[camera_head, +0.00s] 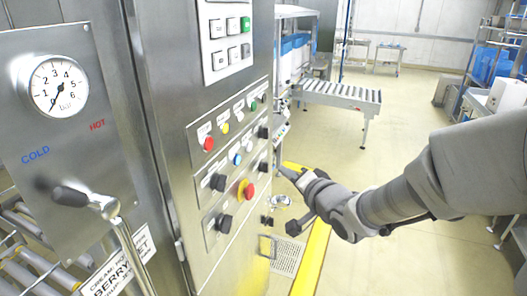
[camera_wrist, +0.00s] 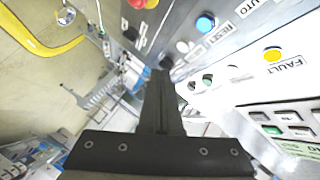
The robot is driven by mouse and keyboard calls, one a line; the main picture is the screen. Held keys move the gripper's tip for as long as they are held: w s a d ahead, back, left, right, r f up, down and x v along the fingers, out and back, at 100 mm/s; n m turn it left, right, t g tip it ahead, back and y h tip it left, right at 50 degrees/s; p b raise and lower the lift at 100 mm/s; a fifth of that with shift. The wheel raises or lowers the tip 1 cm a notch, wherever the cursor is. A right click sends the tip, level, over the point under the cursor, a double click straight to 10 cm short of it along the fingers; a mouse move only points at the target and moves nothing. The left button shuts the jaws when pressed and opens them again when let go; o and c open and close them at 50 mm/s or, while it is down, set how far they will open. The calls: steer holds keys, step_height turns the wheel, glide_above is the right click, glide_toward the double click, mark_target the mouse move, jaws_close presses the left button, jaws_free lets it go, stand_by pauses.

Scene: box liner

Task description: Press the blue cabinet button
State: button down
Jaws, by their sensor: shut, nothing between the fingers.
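The blue button (camera_head: 237,159) is a small round button on the steel cabinet's control panel (camera_head: 233,187), between the red and yellow mushroom button and the row of small lamps. In the wrist view the blue button (camera_wrist: 205,23) is at the upper right of centre, beside a "RESET" label. My gripper (camera_head: 284,172) is to the right of the panel in the head view, apart from the blue button. In the wrist view my gripper (camera_wrist: 159,82) has its fingers together and empty, pointing up the picture, with the blue button up and to the right of the tips.
A pressure gauge (camera_head: 59,86) and lever are at left. Open floor and a roller conveyor (camera_head: 337,95) lie behind.

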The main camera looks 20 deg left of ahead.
mark_target(237, 160)
steer(key=shift+a, duration=0.15)
stand_by(0.3)
steer(key=a+b, duration=0.4)
steer(key=a, duration=0.4)
steer(key=shift+w+a, duration=0.35)
stand_by(1.2)
stand_by(0.5)
steer(key=shift+a+b, duration=0.35)
steer(key=shift+a, duration=0.05)
steer(key=shift+a+b, duration=0.35)
steer(key=shift+a, duration=0.05)
stand_by(0.5)
steer(key=shift+d, duration=0.15)
stand_by(0.3)
steer(key=shift+d, duration=0.65)
